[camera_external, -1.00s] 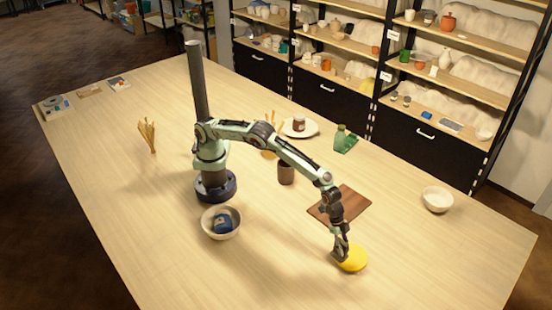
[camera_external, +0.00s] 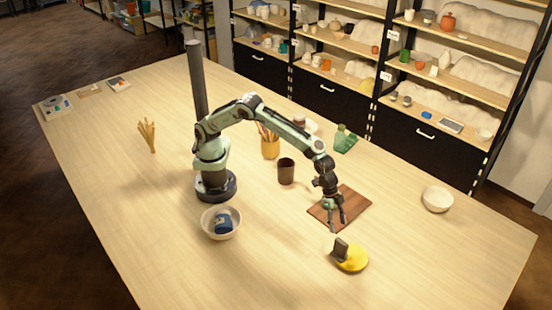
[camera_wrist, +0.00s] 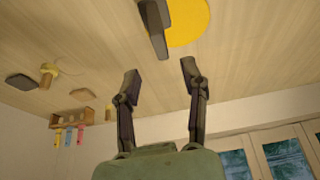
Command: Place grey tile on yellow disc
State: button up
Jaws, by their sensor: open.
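The yellow disc (camera_external: 355,262) lies flat near the table's front right. The grey tile (camera_external: 340,249) stands tilted at the disc's left side, partly over it; I cannot tell whether its lower edge rests on the disc or on the table. In the wrist view the dark tile (camera_wrist: 154,24) overlaps the left part of the yellow disc (camera_wrist: 190,22). My gripper (camera_external: 338,222) is open and empty, apart from the tile and above the front part of the brown board. Its two spread fingers (camera_wrist: 160,74) show in the wrist view with nothing between them.
The brown board (camera_external: 354,205) lies behind the disc. A white bowl (camera_external: 437,199) stands at the right, and a bowl (camera_external: 207,228) with a blue item (camera_external: 223,222) at the left. A dark cup (camera_external: 286,172) stands behind. The table right of the disc is clear.

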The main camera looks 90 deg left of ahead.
jog(key=s+a+r+n+y, duration=0.1)
jog(key=s+a+r+n, duration=0.1)
jog(key=s+a+r, duration=0.3)
jog(key=s+a+r+n, duration=0.1)
jog(key=a+r, duration=0.1)
jog(key=a, duration=0.5)
jog(key=s+a+r+n+y, duration=0.1)
jog(key=s+a+r+n, duration=0.2)
jog(key=a, duration=0.4)
jog(key=s+a+n+g+y, duration=0.1)
jog(key=s+a+n, duration=0.1)
jog(key=s+a, duration=0.4)
jog(key=s+a+n+g+y, duration=0.1)
jog(key=s+a, duration=0.6)
jog(key=s, duration=0.9)
jog(key=shift+s+r+n+g, duration=0.15)
jog(key=shift+s+n+g, duration=0.2)
jog(key=shift+n+g, duration=0.3)
jog(key=shift+d, duration=0.1)
